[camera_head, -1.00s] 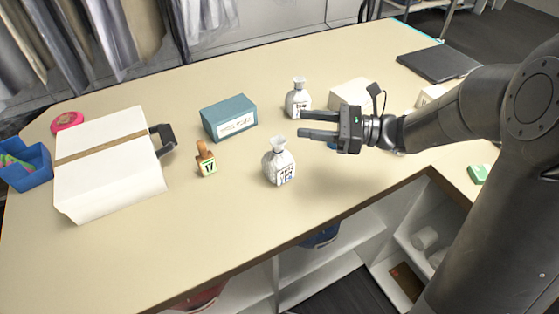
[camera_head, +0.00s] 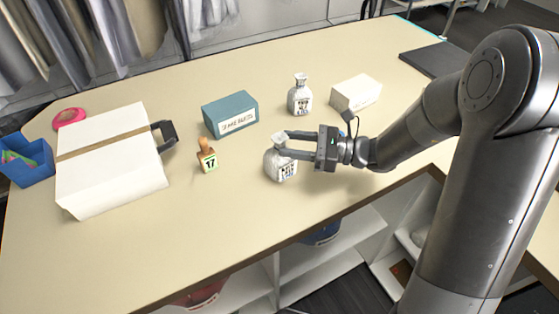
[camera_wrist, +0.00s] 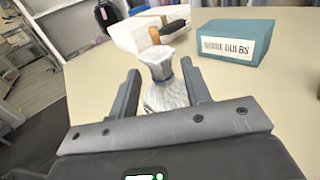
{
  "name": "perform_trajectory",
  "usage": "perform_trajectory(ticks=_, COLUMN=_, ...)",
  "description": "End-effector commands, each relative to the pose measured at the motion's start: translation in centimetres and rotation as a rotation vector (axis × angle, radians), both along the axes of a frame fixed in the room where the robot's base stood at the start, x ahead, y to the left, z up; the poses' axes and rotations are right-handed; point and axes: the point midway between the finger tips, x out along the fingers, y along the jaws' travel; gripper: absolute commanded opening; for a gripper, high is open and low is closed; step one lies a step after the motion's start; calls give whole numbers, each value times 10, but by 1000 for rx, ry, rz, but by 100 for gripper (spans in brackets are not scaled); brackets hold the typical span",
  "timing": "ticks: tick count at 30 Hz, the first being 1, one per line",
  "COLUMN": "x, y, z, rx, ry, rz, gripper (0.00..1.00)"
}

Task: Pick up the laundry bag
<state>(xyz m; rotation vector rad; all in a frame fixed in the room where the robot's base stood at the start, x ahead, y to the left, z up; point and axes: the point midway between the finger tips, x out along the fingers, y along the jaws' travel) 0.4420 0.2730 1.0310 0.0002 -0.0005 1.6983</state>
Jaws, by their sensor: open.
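Two small white laundry bags with printed labels and tied necks stand upright on the table. The nearer bag (camera_head: 279,167) is at my gripper (camera_head: 285,144); the other bag (camera_head: 300,97) stands farther back. My gripper is open, reaching in from the right, its fingers either side of the nearer bag's upper part. In the wrist view the nearer bag (camera_wrist: 165,85) shows between the two fingers (camera_wrist: 160,84), its lower part hidden by the gripper body. I cannot tell whether a finger touches it.
A wooden-handled stamp marked 17 (camera_head: 207,157) stands left of the nearer bag. A teal box (camera_head: 229,114) is behind, a white box (camera_head: 355,93) back right. A large white box (camera_head: 110,170) and a blue bin (camera_head: 35,165) are far left. The front middle of the table is clear.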

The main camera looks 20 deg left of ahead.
Motion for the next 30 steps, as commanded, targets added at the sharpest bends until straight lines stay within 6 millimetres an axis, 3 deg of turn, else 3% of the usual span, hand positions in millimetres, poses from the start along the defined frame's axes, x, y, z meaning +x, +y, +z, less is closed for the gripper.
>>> perform_trajectory(ticks=6, x=-4, y=31, z=0, rx=-1, ry=0, rz=2, gripper=44)
perform_trajectory(ticks=13, x=-4, y=33, z=0, rx=-1, ry=0, rz=-1, gripper=44)
perform_trajectory(ticks=30, x=-4, y=33, z=0, rx=0, ry=0, rz=0, gripper=0)
